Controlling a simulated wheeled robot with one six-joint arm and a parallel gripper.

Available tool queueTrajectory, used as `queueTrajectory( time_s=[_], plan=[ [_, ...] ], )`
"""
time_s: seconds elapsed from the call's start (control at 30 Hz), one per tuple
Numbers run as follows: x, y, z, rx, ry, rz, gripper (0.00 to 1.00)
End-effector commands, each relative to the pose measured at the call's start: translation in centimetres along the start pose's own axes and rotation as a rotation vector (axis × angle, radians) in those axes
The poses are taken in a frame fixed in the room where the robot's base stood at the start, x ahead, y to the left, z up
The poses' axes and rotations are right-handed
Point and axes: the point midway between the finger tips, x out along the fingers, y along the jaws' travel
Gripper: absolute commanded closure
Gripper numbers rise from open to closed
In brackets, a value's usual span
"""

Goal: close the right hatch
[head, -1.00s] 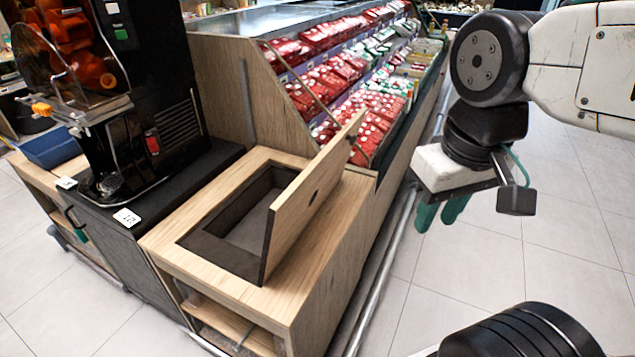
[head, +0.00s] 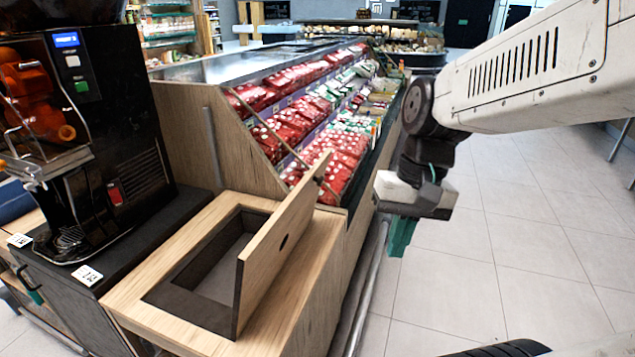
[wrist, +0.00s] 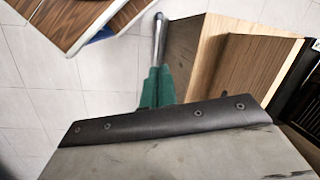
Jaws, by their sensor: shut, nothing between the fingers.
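The right hatch (head: 282,243) is a wooden lid standing up and open on the right side of a square opening (head: 205,262) in the wooden counter. A round dark hole shows in the lid. My gripper (head: 398,240) has green fingers pointing down, to the right of the lid and apart from it, over the floor beside the counter. In the wrist view the green fingers (wrist: 157,88) are together and empty. Wood panels of the counter (wrist: 222,55) show beyond them; I cannot tell which panel is the lid there.
The black orange juicer (head: 95,120) stands left of the hatch on a dark cabinet. A chilled display of red packs (head: 320,120) is behind the hatch. A metal rail (head: 368,285) runs low along the counter's right side. Tiled floor (head: 450,265) is free on the right.

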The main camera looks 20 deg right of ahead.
Motion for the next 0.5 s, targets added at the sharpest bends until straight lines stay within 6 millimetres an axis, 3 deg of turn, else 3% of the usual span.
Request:
queueTrajectory(
  time_s=[0.27, 0.5],
  plan=[
    [1.3, -0.3, -10.8, 0.737, -0.167, -0.415, 1.00],
    [0.1, 1.5, -21.7, 1.390, -0.320, -0.805, 1.00]
  ],
)
